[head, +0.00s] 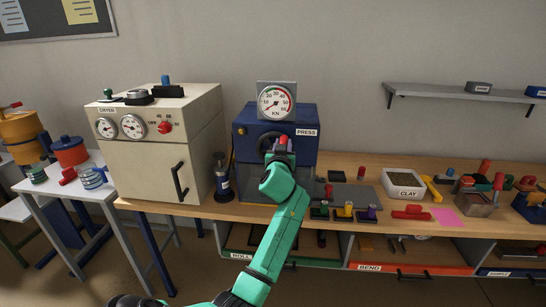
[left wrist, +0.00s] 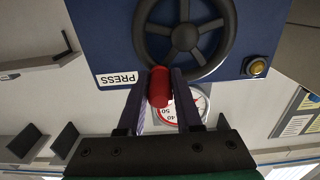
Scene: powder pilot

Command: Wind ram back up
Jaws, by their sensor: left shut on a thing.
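The blue press (head: 249,160) stands on the wooden bench, with a PRESS label on its front and a round KN gauge (head: 276,102) on top. My left gripper (head: 281,147) is at its front. In the left wrist view, the dark spoked handwheel (left wrist: 185,35) is on the press face. My left gripper (left wrist: 159,92) is shut on the wheel's red handle (left wrist: 159,84), which sits between the two fingers at the rim. The gauge also shows behind the fingers (left wrist: 197,105). My arm and hand hide the ram in the head view. My right gripper is out of view.
A cream dryer (head: 146,159) stands left of the press, with a dark blue bottle-shaped tool (head: 222,180) between them. To the right are a grey plate (head: 352,195), several small coloured-top pieces, and a clay tub (head: 403,182). A wall shelf (head: 460,93) hangs above.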

